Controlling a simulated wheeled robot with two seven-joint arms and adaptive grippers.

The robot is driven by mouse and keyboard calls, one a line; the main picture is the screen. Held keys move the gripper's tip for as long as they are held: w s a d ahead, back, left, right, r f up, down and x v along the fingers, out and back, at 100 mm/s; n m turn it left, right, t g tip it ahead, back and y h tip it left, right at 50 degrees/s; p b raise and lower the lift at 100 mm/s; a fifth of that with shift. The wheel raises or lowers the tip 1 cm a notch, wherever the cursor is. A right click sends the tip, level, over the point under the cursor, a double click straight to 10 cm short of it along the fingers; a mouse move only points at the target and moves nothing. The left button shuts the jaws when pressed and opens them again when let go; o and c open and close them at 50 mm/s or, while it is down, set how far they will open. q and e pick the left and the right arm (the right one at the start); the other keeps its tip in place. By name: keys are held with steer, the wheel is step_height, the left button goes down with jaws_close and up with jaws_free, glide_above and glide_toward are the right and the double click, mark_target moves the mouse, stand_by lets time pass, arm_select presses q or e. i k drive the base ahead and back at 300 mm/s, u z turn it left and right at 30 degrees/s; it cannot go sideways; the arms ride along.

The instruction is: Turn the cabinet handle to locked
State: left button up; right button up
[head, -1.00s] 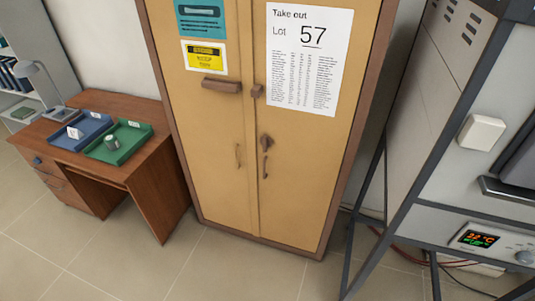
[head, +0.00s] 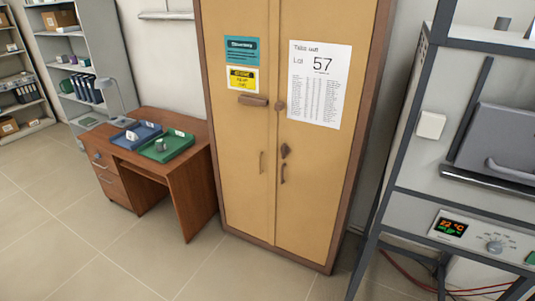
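The tan two-door cabinet (head: 240,200) with a brown frame stands upright in the middle of the head view, both doors shut. A brown bar-shaped handle (head: 253,100) lies roughly horizontal on the left door. A small brown catch (head: 280,106) sits beside its right end, near the door seam. A small dark turn piece (head: 285,150) is on the right door, above a slim vertical pull (head: 283,173). A similar pull (head: 262,162) is on the left door. I cannot tell which fitting is the lock. Neither of my grippers is in view.
A wooden desk (head: 190,180) with a blue tray (head: 137,140) and a green tray (head: 168,155) stands left of the cabinet. A furnace on a dark metal frame (head: 400,140) stands close on the right. The tiled floor (head: 120,265) in front is clear.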

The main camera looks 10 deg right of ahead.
mark_target(285, 149)
steer(key=u, duration=0.7)
steer(key=i, duration=1.45)
steer(key=z, duration=0.45)
steer(key=i, duration=0.65)
steer(key=z, duration=0.55)
